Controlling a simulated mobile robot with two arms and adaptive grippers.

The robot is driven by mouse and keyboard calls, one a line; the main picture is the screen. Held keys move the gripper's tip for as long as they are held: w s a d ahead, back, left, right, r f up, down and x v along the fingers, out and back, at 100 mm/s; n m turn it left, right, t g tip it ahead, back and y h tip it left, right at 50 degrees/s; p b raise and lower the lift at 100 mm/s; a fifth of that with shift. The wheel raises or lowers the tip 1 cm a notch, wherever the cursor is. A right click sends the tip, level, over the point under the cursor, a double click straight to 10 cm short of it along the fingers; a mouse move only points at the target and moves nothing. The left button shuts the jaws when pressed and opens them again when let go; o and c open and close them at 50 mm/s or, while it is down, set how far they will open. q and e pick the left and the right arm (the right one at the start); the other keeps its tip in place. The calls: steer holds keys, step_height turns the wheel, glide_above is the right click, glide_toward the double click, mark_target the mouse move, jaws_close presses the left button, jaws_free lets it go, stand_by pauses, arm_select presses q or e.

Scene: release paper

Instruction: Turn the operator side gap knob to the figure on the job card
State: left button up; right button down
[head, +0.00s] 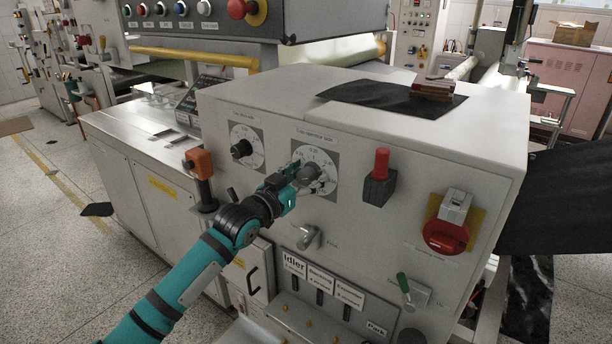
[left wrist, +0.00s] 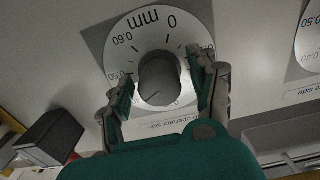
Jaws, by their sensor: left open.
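The operator side gap knob (left wrist: 160,80) is a grey round knob at the middle of a white dial (left wrist: 124,45) marked in mm. The wrist view shows this dial upside down, with 0, 0.50 and 0.60 readable. A thin line on the knob's face points down-left in that view. The same dial (head: 327,160) shows in the head view, partly hidden by my left gripper (head: 305,174). That gripper is open, one finger on each side of the knob; I cannot tell whether either finger touches it. I cannot make out a job card. My right gripper is not in view.
A second dial (head: 255,135) with a black knob is to the left. An orange-topped control (head: 200,163), a red-topped lever (head: 381,165) and a red rotary switch (head: 446,236) are around the panel. A silver handle (head: 309,237) sits below the dial.

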arm_select(q)
steer(key=c, duration=1.2)
steer(key=shift+r+n+p, duration=0.15)
steer(key=shift+n+p, duration=0.8)
steer(key=shift+n, duration=0.35)
steer(key=n+p, duration=0.2)
steer(key=n, duration=0.2)
steer(key=shift+n, duration=0.3)
steer(key=n+p, duration=0.1)
steer(key=n, duration=0.4)
steer(key=shift+p, duration=0.4)
steer(key=n+p, duration=0.1)
steer(key=n, duration=0.4)
steer(key=shift+a+p, duration=0.1)
steer(key=shift+p, duration=0.25)
steer(key=shift+f+n, duration=0.2)
steer(key=shift+n, duration=0.1)
